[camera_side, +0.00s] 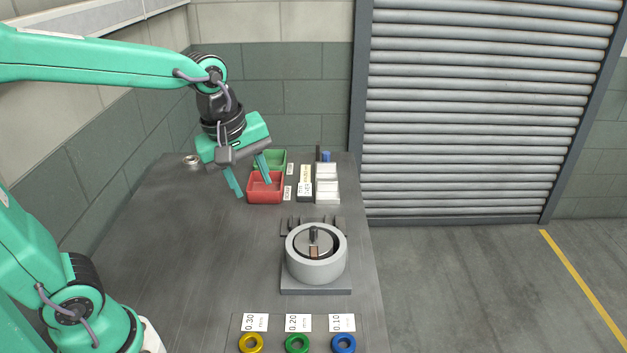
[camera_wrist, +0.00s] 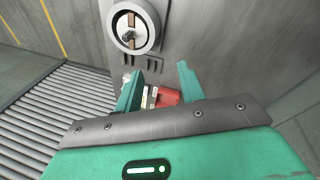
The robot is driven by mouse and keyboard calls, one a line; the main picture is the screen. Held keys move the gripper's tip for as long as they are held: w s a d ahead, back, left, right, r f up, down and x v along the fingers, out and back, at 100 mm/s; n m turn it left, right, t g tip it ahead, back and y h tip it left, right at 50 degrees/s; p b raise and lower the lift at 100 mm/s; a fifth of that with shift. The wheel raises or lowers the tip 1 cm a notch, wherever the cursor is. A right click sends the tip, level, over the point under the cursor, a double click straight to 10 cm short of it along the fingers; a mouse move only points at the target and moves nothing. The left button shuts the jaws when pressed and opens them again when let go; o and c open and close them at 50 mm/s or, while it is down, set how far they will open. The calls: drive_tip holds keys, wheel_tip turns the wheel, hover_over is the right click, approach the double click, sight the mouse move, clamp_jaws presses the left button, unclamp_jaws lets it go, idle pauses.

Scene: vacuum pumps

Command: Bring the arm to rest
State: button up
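My gripper (camera_side: 253,188) is green with a dark grey plate and hangs above the back part of the workbench. Its two fingers are apart with nothing seen between them. The pump body (camera_side: 316,263), a grey ring with a rotor inside, stands on a plate near the bench's right edge. It shows at the top of the wrist view (camera_wrist: 136,27).
A green bin (camera_side: 270,158) stands behind the red one. White trays (camera_side: 327,183) and small labelled cards are to their right. Yellow (camera_side: 251,343), green (camera_side: 297,342) and blue (camera_side: 343,343) rings lie at the front by thickness labels. A small metal part (camera_side: 191,161) lies back left. The left middle of the bench is clear.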

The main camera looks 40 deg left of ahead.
drive_tip(key=s+a+m+t, duration=0.2)
drive_tip(key=s+m, duration=0.7)
drive_tip(key=m, duration=0.4)
drive_tip(key=shift+s+a+m+t, duration=0.2)
drive_tip(key=shift+a+m+t, duration=0.05)
drive_tip(key=shift+m+t, duration=0.05)
idle(0.6)
